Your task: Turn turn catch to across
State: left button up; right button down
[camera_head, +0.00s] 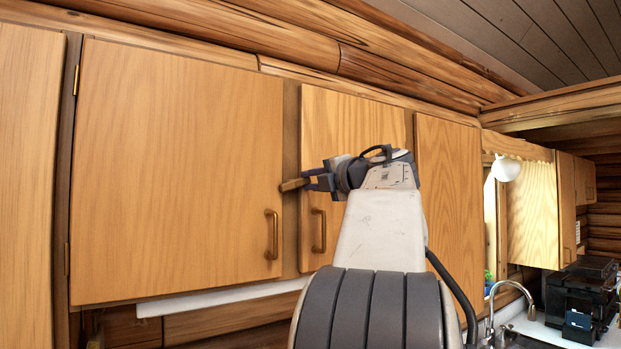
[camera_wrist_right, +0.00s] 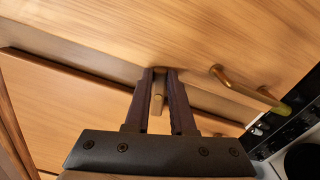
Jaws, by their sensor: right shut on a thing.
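The turn catch (camera_head: 292,185) is a small wooden bar on the post between two cabinet doors. In the head view its visible end points left, nearly level, at the edge of the large left door (camera_head: 175,165). My right gripper (camera_head: 312,181) comes from the right and is shut on the catch; its fingers hide the catch's other end. In the right wrist view the catch (camera_wrist_right: 158,100) shows between the two dark fingers of the right gripper (camera_wrist_right: 160,78). My left gripper is not in view.
The right-hand door (camera_head: 345,120) is partly behind my right arm. Door handles (camera_head: 272,235) and (camera_head: 319,231) flank the post below the catch. A faucet (camera_head: 510,290) and a dark appliance (camera_head: 588,295) stand at lower right.

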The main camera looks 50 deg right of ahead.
jog(key=shift+d+f+m, duration=0.1)
jog(key=shift+f+m, duration=0.1)
jog(key=shift+m, duration=0.6)
jog(key=shift+f+m, duration=0.2)
jog(key=shift+m, duration=0.6)
jog(key=c, duration=0.8)
grip_release()
jog(key=shift+s, duration=0.1)
jog(key=shift+o, duration=0.2)
jog(key=b+v, duration=0.4)
jog(key=v, duration=0.6)
jog(key=shift+s+b, duration=0.2)
jog(key=shift+b, duration=0.2)
